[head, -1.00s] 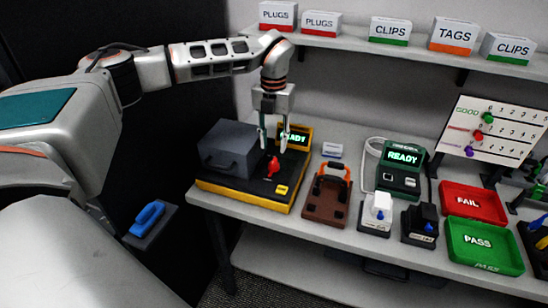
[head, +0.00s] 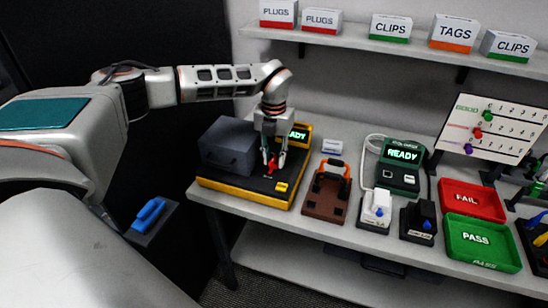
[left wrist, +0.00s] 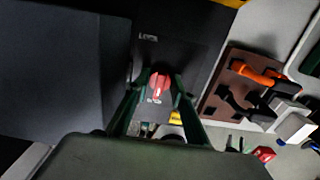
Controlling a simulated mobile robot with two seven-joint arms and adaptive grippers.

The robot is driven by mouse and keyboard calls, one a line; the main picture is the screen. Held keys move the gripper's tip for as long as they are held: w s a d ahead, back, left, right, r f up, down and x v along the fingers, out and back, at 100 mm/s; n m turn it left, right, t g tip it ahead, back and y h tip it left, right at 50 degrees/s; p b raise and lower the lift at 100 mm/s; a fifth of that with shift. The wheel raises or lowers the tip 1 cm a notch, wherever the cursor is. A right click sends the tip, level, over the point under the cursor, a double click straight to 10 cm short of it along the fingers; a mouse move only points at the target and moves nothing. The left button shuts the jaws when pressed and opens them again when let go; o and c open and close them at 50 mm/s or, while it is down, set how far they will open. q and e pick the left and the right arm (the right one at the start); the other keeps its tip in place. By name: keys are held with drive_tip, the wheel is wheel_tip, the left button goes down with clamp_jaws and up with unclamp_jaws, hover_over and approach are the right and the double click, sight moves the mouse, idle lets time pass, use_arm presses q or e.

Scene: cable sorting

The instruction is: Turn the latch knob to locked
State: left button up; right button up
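The red latch knob (head: 271,163) stands on the black top of a yellow-edged test box (head: 235,192), right of its grey lidded housing (head: 228,145). My left gripper (head: 273,162) is down over the knob, with one finger on each side. In the left wrist view the knob (left wrist: 159,86) sits between the fingertips (left wrist: 158,90) with a small gap visible on each side. A pale mark shows on the knob's lower part. A white label lies above it and another just below; both are too small to read surely. My right gripper is not in view.
A brown fixture with an orange handle (head: 318,203) stands right of the box. Further right are a READY tester (head: 398,178), white and black connector blocks, and red FAIL (head: 486,211) and green PASS (head: 455,255) trays. A shelf (head: 400,45) with labelled boxes runs above.

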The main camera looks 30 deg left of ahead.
use_arm(q)
drive_tip(key=shift+m, duration=0.3)
drive_tip(key=m, duration=0.3)
drive_tip(key=shift+m, duration=0.3)
drive_tip(key=m, duration=0.4)
drive_tip(key=shift+m, duration=0.3)
drive_tip(key=m, duration=0.4)
drive_tip(key=shift+m, duration=2.5)
drive_tip(key=o, duration=0.8)
drive_tip(key=shift+o, duration=0.2)
